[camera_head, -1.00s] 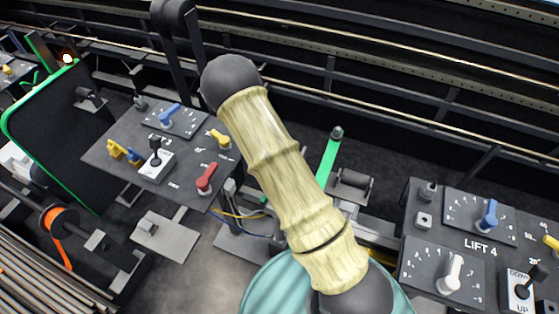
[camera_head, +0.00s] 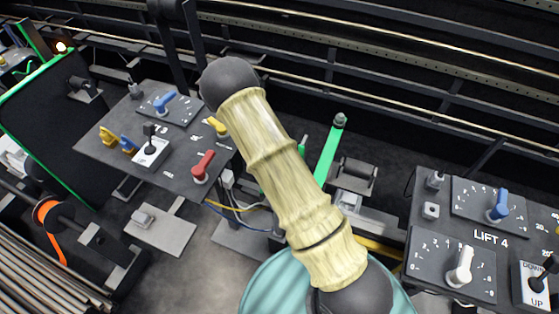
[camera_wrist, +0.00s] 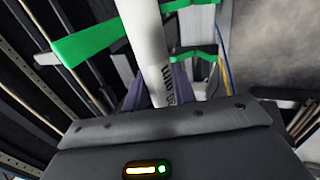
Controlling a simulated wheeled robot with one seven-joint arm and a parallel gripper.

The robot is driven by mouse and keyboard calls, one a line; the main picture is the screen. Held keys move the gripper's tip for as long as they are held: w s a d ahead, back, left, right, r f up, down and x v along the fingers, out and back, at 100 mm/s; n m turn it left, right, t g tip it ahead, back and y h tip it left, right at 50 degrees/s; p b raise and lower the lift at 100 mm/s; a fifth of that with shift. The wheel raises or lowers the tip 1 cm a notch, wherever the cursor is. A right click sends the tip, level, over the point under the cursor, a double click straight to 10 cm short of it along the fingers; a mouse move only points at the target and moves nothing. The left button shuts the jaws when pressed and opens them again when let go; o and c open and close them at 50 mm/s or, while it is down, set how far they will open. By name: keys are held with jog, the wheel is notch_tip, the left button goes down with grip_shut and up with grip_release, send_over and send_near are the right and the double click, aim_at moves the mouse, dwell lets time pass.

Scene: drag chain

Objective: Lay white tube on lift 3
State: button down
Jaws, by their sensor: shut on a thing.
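The white tube (camera_wrist: 146,35) shows in the wrist view, running up from my gripper (camera_wrist: 158,88) to the top edge, with dark lettering near the jaws. My gripper is shut on it. A green holder arm (camera_wrist: 85,42) lies left of the tube and another green bracket (camera_wrist: 195,50) lies right of it; I cannot tell whether the tube touches them. In the head view a green bar (camera_head: 328,152) stands between two control panels, partly behind my arm. My gripper and the tube are hidden there. No lift 3 label is readable.
A panel labelled LIFT 4 (camera_head: 490,237) stands at the right. Another panel (camera_head: 180,175) with a red knob, blue knob and switch stands left of my arm. Dark rails (camera_head: 400,75) cross the back. A spool with orange line (camera_head: 48,215) and several long rods (camera_head: 35,270) lie at lower left.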

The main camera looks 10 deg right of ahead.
jog(key=shift+f+b, duration=6.8)
jog(key=shift+f, duration=2.3)
jog(key=c, duration=1.1)
grip_release()
jog(key=shift+o, duration=0.2)
jog(key=v, duration=1.7)
jog(key=shift+r+b, duration=0.25)
jog(key=shift+b, duration=0.15)
